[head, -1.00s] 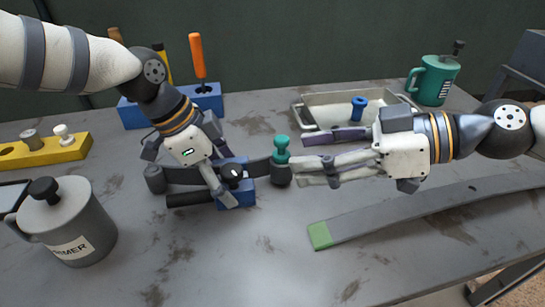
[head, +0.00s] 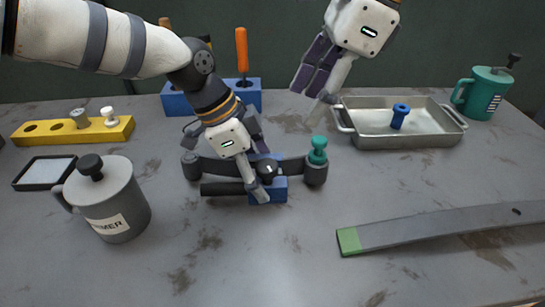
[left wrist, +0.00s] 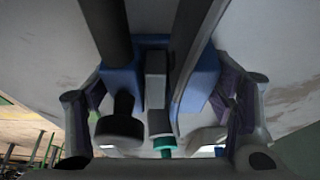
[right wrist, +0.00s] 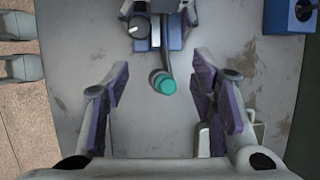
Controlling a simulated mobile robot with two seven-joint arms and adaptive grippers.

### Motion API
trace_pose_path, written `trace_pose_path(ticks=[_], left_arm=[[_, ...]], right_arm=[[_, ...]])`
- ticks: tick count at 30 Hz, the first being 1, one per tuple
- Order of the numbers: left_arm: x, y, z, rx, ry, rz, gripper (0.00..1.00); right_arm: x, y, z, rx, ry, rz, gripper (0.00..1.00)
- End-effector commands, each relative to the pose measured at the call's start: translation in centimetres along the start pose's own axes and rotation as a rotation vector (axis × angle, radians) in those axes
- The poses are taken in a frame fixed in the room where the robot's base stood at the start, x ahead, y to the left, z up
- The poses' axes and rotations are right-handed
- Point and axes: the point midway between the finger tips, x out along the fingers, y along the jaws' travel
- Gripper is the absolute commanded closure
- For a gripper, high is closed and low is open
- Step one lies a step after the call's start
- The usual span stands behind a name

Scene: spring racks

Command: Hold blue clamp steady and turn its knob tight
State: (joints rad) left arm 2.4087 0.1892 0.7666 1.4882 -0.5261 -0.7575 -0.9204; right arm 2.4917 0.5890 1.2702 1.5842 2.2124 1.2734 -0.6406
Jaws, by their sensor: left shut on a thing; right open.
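The blue clamp (head: 280,190) sits on the table around the middle of a dark leaf spring (head: 218,168). Its black knob (head: 267,171) faces up; it also shows, with a pale mark, in the right wrist view (right wrist: 138,28). My left gripper (head: 262,178) is shut on the clamp, with one finger along its near side; the blue body fills the left wrist view (left wrist: 204,78). A teal-topped pin (head: 318,150) stands at the spring's right end. My right gripper (head: 312,97) is open and empty, raised above and behind that end; the pin shows between its fingers in the right wrist view (right wrist: 163,83).
A grey primer can (head: 112,205) stands front left, with a yellow block (head: 75,131) behind. A blue tool holder (head: 182,101) is at the back. A green-tipped strip (head: 430,228) lies front right.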

Motion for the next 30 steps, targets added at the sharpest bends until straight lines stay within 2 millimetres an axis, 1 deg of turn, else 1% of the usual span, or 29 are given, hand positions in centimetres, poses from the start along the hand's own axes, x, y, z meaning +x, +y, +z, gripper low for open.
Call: trace_pose_path(ticks=[1,2,5,8,12,15,18,21,23,30], left_arm=[[0.1,0.0,0.1,-0.001,0.000,0.002,0.74],[0.1,0.0,0.1,-0.001,0.000,0.002,0.74],[0.1,0.0,0.1,-0.001,0.000,0.002,0.74],[0.1,0.0,0.1,-0.001,0.000,0.002,0.74],[0.1,0.0,0.1,-0.001,0.000,0.001,0.74],[0.1,0.0,0.1,-0.001,-0.001,0.001,0.74],[0.1,0.0,0.1,-0.001,-0.001,0.001,0.74],[0.1,0.0,0.1,-0.001,-0.001,0.001,0.74],[0.1,0.0,0.1,-0.001,-0.001,0.001,0.74],[0.1,0.0,0.1,-0.001,-0.001,0.001,0.74]], right_arm=[[-0.1,0.9,0.7,0.012,-0.011,0.044,0.49],[-0.1,1.3,1.0,0.017,-0.016,0.065,0.49],[0.6,2.0,1.4,0.026,-0.022,0.098,0.49],[2.7,2.3,1.4,0.025,-0.021,0.102,0.49],[6.4,2.7,1.5,0.025,-0.022,0.100,0.49],[8.7,2.8,1.6,0.024,-0.022,0.098,0.49],[10.4,2.9,1.6,0.025,-0.021,0.096,0.49],[11.4,3.0,1.6,0.026,-0.023,0.094,0.49],[11.7,3.0,1.6,0.026,-0.023,0.094,0.49],[11.8,3.0,1.6,0.026,-0.024,0.093,0.49]])
